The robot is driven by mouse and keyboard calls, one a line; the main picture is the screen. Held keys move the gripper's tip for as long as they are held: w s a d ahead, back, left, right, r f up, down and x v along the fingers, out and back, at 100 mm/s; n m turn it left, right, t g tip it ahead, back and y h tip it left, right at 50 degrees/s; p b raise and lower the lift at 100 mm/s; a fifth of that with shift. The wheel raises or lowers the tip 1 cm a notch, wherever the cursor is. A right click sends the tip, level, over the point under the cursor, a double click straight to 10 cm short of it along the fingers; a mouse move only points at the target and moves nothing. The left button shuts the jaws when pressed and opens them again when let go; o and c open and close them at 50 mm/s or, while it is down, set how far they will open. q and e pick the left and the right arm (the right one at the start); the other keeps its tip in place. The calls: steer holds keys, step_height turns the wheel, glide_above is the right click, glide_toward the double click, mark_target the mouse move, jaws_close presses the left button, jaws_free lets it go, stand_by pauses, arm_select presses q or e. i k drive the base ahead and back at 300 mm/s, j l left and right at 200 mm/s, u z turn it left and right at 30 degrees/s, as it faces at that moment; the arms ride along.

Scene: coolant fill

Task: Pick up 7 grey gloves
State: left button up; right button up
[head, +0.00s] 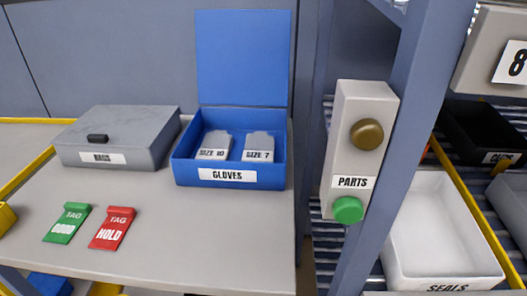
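An open blue box labelled GLOVES (183,172) stands on the bench with its lid raised upright at the back. Inside it lie two light grey gloves side by side. The left glove (215,142) is marked SIZE 10. The right glove (259,144) is marked SIZE 7. Neither of my grippers shows in the head view.
A closed grey box (135,128) with a black handle sits left of the blue box. A green GOOD tag (68,222) and red HOLD tag (112,229) lie in front. A PARTS button post (346,130) and a white SEALS bin (435,220) are right. The front right bench is clear.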

mark_target(259, 147)
steer(key=j+z, duration=0.15)
steer(key=z, duration=0.35)
steer(key=k+j+z, duration=0.1)
steer(key=z, duration=0.4)
steer(key=k+j+z, duration=0.3)
steer(key=k, duration=0.2)
steer(key=k+j+z, duration=0.15)
steer(key=k+z, duration=0.15)
steer(key=k, duration=0.15)
steer(key=k+j, duration=0.1)
steer(key=k, duration=0.45)
